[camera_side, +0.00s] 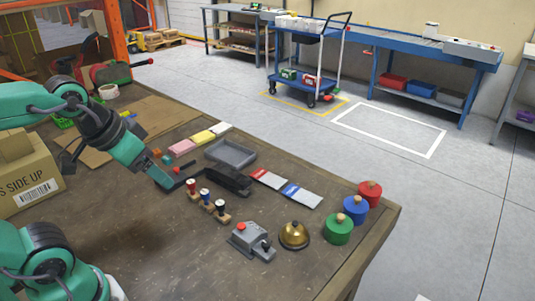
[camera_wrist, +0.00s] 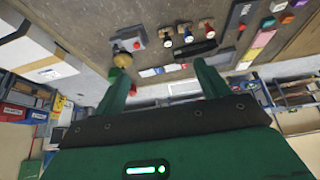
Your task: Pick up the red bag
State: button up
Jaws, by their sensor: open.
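The red bag (camera_side: 269,179) is a flat packet with a red end and a pale end, lying on the table just right of a black holder. It also shows in the wrist view (camera_wrist: 178,68), small, beyond and between the fingertips. A similar blue and white bag (camera_side: 302,195) lies beside it on the right. My gripper (camera_side: 160,174) is over the left part of the table, apart from the red bag. In the wrist view my gripper (camera_wrist: 160,78) has its two green fingers wide apart with nothing between them.
The black holder (camera_side: 229,180) and a grey tray (camera_side: 231,153) stand left of the bags. Stamps (camera_side: 206,199), a grey button box (camera_side: 252,241), a brass bell (camera_side: 294,235) and knobbed weights (camera_side: 339,228) stand at the front. A cardboard box (camera_side: 28,175) is at left.

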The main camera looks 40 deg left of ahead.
jog(key=shift+w+r, duration=0.1)
jog(key=w, duration=0.1)
jog(key=n+g, duration=0.6)
jog(key=n, duration=1.2)
send_over(273, 178)
jog(key=f, duration=1.6)
jog(key=shift+s, duration=0.2)
jog(key=shift+w+a+f+n, duration=0.1)
jog(key=shift+w+f+n, duration=0.1)
jog(key=shift+f+n, duration=0.25)
jog(key=shift+f, duration=1.3)
